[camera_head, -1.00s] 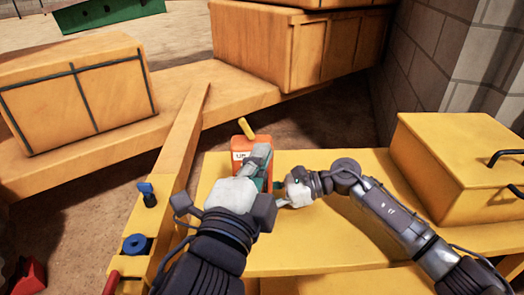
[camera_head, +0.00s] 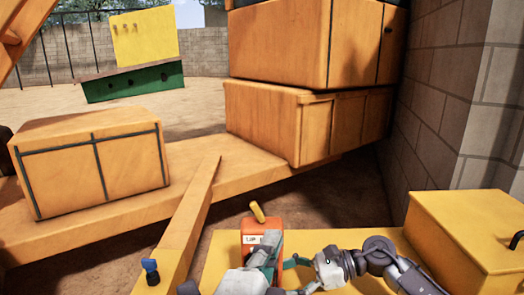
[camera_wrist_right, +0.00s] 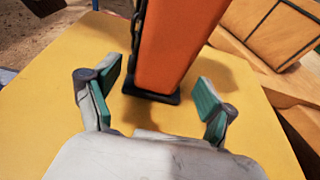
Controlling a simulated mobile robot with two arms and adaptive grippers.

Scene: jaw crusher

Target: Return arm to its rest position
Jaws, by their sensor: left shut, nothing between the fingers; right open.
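My left gripper (camera_head: 266,250) is shut and empty, low in the middle of the head view. It overlaps the front of an orange upright device (camera_head: 251,234) with a pale label and a yellow piece on top. I cannot tell whether it touches it. My right gripper (camera_head: 294,274) is open just to the right, with green finger pads. In the right wrist view its fingers (camera_wrist_right: 157,80) stand apart. The orange device (camera_wrist_right: 178,40) stands just beyond them on its dark base, not gripped. My left forearm is cut off by the bottom edge.
The device stands on a yellow surface (camera_head: 225,250). A yellow box with dark handles (camera_head: 465,235) is at the right, before a block wall (camera_head: 440,110). An orange beam (camera_head: 195,215) with a blue knob (camera_head: 150,268) runs at the left. Large orange housings (camera_head: 280,45) rise behind.

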